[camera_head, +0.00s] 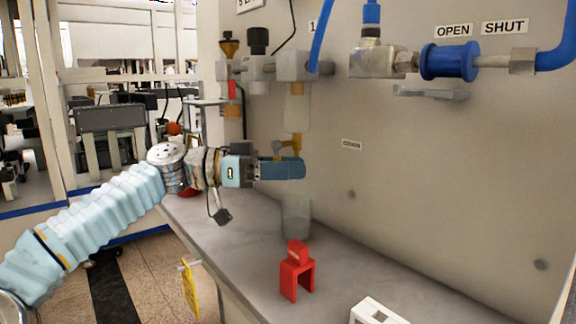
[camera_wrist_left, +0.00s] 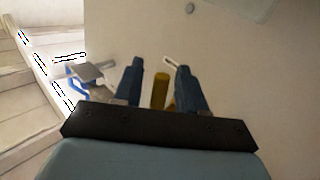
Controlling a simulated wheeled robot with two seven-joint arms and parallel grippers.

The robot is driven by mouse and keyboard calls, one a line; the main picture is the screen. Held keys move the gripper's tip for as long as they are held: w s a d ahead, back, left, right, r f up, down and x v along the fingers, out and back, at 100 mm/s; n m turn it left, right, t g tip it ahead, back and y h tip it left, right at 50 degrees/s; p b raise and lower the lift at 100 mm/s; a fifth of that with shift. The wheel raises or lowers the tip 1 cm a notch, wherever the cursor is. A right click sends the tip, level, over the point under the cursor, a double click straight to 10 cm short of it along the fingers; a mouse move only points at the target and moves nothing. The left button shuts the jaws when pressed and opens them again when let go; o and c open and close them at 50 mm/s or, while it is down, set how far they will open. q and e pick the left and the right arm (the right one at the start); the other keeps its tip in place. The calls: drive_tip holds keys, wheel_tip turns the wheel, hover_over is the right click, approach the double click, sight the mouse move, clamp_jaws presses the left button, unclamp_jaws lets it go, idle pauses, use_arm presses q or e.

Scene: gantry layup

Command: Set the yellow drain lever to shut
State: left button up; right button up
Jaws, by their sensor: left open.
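The yellow drain lever (camera_head: 291,146) sits under a clear bowl (camera_head: 297,112) on the wall-mounted unit. My left gripper (camera_head: 302,168) comes in from the left, just below and in front of the lever, and hides part of it. In the left wrist view, my gripper (camera_wrist_left: 156,76) has its two blue fingers apart, with a yellow part (camera_wrist_left: 160,92) showing between them. I cannot tell whether either finger touches it. My right gripper is not in view.
A clear cup (camera_head: 296,218) stands on the grey bench below my gripper. A red block-like piece (camera_head: 296,272) and a white block (camera_head: 378,312) are nearer. A blue valve (camera_head: 449,62) with OPEN and SHUT labels is at upper right. The bench's right side is clear.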

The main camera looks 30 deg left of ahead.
use_arm(q)
clamp_jaws()
drive_tip(key=shift+s+d+r+n+t+y+b, duration=0.15)
drive_tip(key=shift+d+r+n+t+y+b, duration=0.5)
drive_tip(key=shift+n+t+b, duration=2.4)
drive_tip(key=shift+s+r+n+t+y+b, duration=0.25)
drive_tip(key=shift+r+n+t+b, duration=0.95)
drive_tip(key=shift+n+b, duration=3.35)
drive_tip(key=shift+s+d+r+n+t+y+b, duration=0.1)
drive_tip(key=shift+d+r+n+t+y+b, duration=0.4)
drive_tip(key=shift+n+t+b, duration=3.1)
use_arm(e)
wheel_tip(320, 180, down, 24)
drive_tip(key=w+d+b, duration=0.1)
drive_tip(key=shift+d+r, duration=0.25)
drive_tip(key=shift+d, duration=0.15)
use_arm(q)
drive_tip(key=shift+a+r+g+b, duration=0.15)
drive_tip(key=shift+g+b, duration=0.15)
drive_tip(key=shift+g, duration=0.75)
unclamp_jaws()
drive_tip(key=shift+w, duration=0.1)
